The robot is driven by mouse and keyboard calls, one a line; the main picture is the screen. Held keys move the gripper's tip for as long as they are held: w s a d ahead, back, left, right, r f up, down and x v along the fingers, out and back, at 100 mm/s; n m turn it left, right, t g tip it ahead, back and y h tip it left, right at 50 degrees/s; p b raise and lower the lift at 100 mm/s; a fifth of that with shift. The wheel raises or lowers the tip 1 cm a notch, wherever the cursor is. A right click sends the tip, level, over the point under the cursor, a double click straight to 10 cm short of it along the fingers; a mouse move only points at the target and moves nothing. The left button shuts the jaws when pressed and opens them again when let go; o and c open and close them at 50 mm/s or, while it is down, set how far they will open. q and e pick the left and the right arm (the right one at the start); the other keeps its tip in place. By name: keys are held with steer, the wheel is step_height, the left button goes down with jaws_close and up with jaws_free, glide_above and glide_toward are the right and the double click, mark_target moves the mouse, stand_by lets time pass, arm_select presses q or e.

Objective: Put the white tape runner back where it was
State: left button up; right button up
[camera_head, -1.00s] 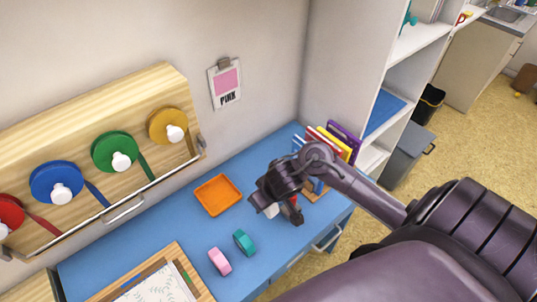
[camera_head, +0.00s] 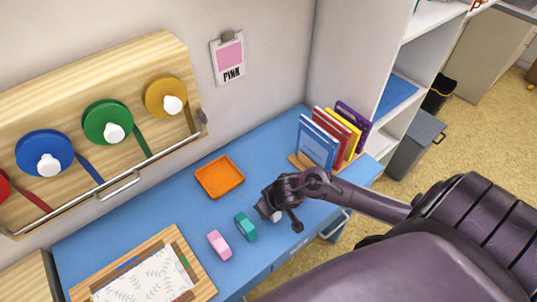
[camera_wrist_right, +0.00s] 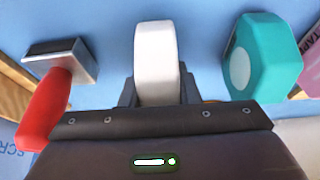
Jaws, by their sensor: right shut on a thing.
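The white tape runner (camera_wrist_right: 155,55) is between the fingers of my right gripper (camera_wrist_right: 157,88) in the wrist view, and the gripper is shut on it. In the head view a small white part of it (camera_head: 276,217) shows below my right gripper (camera_head: 270,210), over the blue desk. A teal tape runner (camera_head: 245,226) stands just left of the gripper, with a pink one (camera_head: 219,245) beyond it. The teal one (camera_wrist_right: 262,57) is right of the white one in the wrist view, apart from it. I cannot tell whether the white runner touches the desk. My left gripper is out of view.
A red-handled tool with a metal block (camera_wrist_right: 60,75) lies left of the white runner in the wrist view. An orange tray (camera_head: 219,177) sits behind the runners. A book rack (camera_head: 335,140) is at the back right. A framed board (camera_head: 170,250) lies front left. A pink card (camera_head: 229,60) hangs above.

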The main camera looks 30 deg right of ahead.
steer(key=o, duration=0.4)
steer(key=shift+f, duration=0.15)
steer(key=o, duration=0.5)
steer(key=shift+r, duration=0.3)
steer(key=p+v, duration=0.3)
steer(key=v, duration=0.8)
steer(key=shift+s+r+p, duration=0.15)
steer(key=shift+r+p, duration=0.2)
steer(key=shift+r, duration=0.05)
